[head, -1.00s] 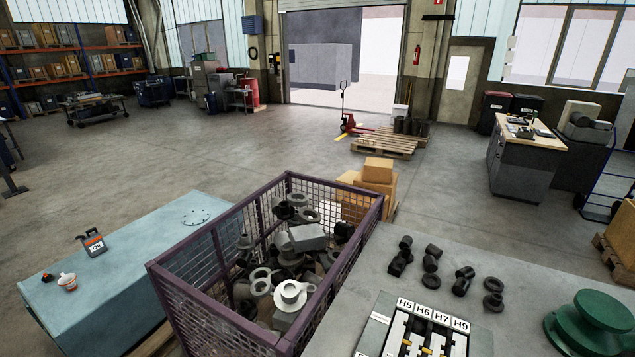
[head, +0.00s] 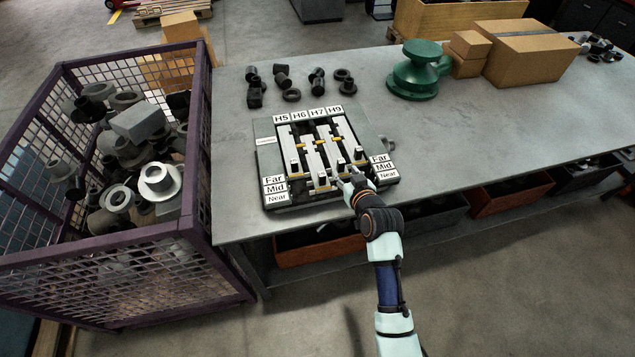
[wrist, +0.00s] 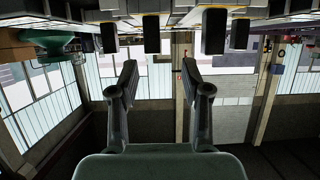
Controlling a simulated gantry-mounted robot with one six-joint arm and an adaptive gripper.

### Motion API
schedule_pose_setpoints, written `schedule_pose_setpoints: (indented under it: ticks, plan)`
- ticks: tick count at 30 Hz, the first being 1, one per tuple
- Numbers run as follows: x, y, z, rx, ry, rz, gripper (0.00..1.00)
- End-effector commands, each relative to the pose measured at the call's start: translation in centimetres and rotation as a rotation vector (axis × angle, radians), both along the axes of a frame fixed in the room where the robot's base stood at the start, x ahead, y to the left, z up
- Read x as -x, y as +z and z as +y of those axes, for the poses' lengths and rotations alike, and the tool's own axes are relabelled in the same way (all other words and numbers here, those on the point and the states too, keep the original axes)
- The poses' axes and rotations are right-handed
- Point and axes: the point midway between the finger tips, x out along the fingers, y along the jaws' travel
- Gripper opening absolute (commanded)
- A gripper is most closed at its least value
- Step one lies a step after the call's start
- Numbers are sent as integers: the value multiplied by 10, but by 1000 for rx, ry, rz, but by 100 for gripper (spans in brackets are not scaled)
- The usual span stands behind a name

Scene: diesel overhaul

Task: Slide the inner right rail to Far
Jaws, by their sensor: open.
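The rail fixture (head: 265,130) lies on the grey bench, with H5, H6, H7 and H9 plates at its back and Far, Mid and Near labels on both sides. The inner right rail (head: 323,130), under H7, is a pale bar; its dark upright handle (head: 341,166) is towards the front, its exact mark hard to read. My gripper (head: 349,179) is low at the fixture's front right, close to that handle. In the wrist view, upside down, my gripper (wrist: 159,75) is open and empty. A dark handle (wrist: 151,34), seemingly the inner right one, shows between the finger lines, apart from them.
Neighbouring handles stand close on both sides, one (wrist: 214,31) larger in the wrist view. Dark pipe fittings (head: 292,95) lie behind the fixture. A green flanged part (head: 415,72) and cardboard boxes (head: 530,52) stand back right. A purple mesh crate (head: 200,150) stands left.

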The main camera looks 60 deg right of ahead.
Motion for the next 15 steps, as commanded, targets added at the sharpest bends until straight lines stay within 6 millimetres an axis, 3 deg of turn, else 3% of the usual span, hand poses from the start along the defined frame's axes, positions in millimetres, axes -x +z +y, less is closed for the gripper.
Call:
schedule_pose_setpoints:
  ticks: [7,15]
  plan:
    - [-1,-6,-13,1,-13,-2,48]
    - [-35,-26,-42,-1,-12,-2,48]
